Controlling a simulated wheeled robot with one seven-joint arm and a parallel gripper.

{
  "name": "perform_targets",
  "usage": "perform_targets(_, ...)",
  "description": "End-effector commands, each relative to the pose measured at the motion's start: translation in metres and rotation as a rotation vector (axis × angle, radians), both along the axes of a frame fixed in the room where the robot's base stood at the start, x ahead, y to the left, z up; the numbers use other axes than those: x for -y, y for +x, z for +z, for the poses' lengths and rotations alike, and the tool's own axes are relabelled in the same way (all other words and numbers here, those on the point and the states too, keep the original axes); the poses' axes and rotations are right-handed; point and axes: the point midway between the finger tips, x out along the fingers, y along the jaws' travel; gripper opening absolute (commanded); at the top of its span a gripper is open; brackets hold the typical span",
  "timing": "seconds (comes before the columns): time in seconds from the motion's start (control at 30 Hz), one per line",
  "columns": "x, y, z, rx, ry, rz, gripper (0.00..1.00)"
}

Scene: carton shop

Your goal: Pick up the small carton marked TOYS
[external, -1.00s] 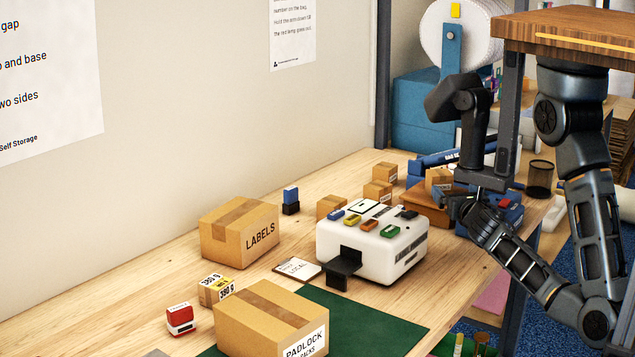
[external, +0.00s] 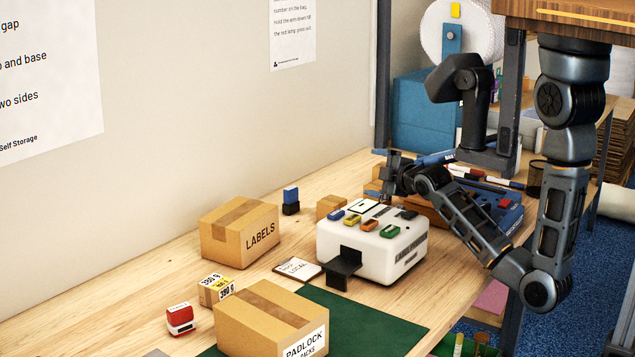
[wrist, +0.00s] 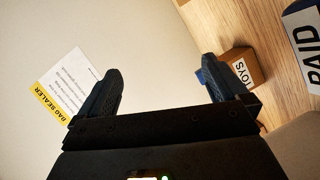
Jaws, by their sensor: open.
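The small carton marked TOYS (wrist: 246,68) is brown with a white label and shows at the upper right of the wrist view, on the wooden bench. One finger of my gripper (wrist: 160,67) overlaps its left edge in that view; the carton lies outside the gap between the fingers. My gripper is open and empty, and the gap shows only wall. In the external view my gripper (external: 388,173) is over the far part of the bench, in front of small brown cartons (external: 374,189) that it partly hides. I cannot tell there which one is TOYS.
A white label machine (external: 372,252) with coloured blocks on top stands nearer on the bench. The LABELS carton (external: 240,231) and PADLOCK carton (external: 272,320) are further front. A blue device (external: 507,216) lies right of my forearm. A signboard reading BAG SEALER (wrist: 70,85) is in the wrist view.

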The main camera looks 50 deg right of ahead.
Motion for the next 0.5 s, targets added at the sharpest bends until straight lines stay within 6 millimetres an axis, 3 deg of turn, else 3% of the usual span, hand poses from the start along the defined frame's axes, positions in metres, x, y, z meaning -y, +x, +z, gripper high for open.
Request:
perform_targets(0.1,-0.020,0.037,0.006,0.009,0.344,0.063,1.00)
perform_targets(0.3,-0.058,0.079,0.012,-0.043,0.852,0.130,1.00)
perform_targets(0.5,-0.068,0.080,0.000,-0.115,1.117,0.083,1.00)
